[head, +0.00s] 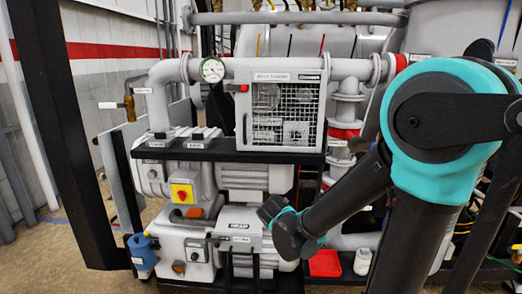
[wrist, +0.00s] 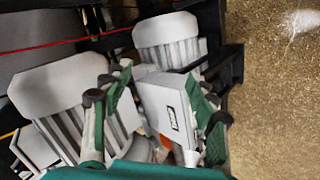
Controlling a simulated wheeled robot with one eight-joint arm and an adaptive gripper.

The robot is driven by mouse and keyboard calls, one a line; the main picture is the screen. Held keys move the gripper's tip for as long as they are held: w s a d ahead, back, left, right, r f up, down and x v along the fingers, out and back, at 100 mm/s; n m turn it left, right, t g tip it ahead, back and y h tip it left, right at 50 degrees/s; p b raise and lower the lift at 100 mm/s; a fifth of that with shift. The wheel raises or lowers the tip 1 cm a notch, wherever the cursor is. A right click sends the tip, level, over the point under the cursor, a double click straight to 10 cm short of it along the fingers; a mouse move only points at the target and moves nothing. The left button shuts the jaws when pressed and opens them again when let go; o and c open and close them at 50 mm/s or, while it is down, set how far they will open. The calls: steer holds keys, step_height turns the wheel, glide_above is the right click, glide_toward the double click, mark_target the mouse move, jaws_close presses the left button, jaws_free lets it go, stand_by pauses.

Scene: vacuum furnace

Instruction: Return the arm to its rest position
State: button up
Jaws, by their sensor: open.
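My arm, teal and black, fills the right side of the head view, with its large joint high up and a dark link reaching down to the left. Its wrist end hangs low, in front of the pump frame and just right of the grey box labelled TRAP (head: 240,222). The fingers cannot be made out clearly in the head view. In the wrist view my gripper (wrist: 158,105) is open, with dark-tipped green fingers spread left and right. A grey labelled box (wrist: 168,108) shows between and beyond the fingers; I cannot tell whether they touch it.
A meshed enclosure (head: 283,112) stands on the black shelf, beside a pressure gauge (head: 212,70) on the pipe. A yellow-and-red switch (head: 183,194) is below. A red tray (head: 325,263) and white bottle (head: 362,262) sit low. Bare floor (wrist: 275,100) lies right in the wrist view.

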steer(key=s+d+f+m+g+y, duration=0.1)
steer(key=s+d+f+m+g, duration=0.1)
steer(key=s+d+m, duration=0.3)
steer(key=s+d+f+m+g+y, duration=0.1)
steer(key=s+d+f+m, duration=0.3)
steer(key=s, duration=0.8)
steer(key=shift+d+m+g, duration=0.7)
steer(key=shift+d+m, duration=0.45)
steer(key=shift+m, duration=0.05)
steer(key=shift+w, duration=0.1)
